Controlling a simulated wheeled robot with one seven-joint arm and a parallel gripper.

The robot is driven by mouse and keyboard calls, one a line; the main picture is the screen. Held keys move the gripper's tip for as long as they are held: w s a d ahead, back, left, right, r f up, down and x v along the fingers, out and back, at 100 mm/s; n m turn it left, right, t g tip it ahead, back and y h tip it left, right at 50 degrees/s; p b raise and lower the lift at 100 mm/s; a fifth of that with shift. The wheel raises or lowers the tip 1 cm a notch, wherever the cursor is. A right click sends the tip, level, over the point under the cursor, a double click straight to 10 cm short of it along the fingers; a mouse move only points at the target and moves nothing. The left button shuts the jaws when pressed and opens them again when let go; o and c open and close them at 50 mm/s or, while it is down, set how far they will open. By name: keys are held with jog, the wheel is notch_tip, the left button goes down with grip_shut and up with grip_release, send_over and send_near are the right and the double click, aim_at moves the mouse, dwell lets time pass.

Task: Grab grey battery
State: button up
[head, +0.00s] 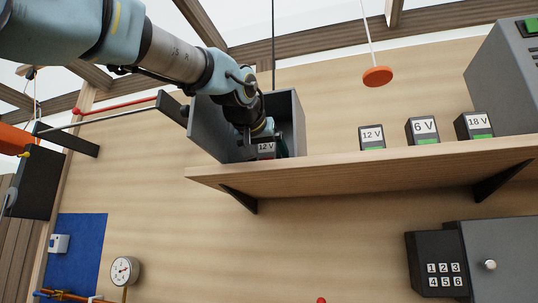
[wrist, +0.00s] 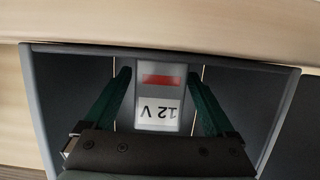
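A grey battery labelled 12 V, with a red strip, stands inside an open grey box (head: 300,120) on the shelf. Its label shows in the head view (head: 266,149), and its face shows upside down in the wrist view (wrist: 160,98). My gripper (head: 264,138) reaches down into the box. In the wrist view its two dark green fingers (wrist: 160,76) stand on either side of the battery, with a narrow gap visible beside it. The gripper is open. The battery's lower part is hidden in the head view.
Batteries marked 12 V (head: 372,137), 6 V (head: 423,130) and 18 V (head: 474,125) stand on the wooden shelf (head: 340,172), to the right. The box walls lie close around my gripper. An orange disc (head: 377,76) hangs on a cord above. A keypad box (head: 437,268) is below.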

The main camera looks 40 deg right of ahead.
grip_shut()
dwell(0.5)
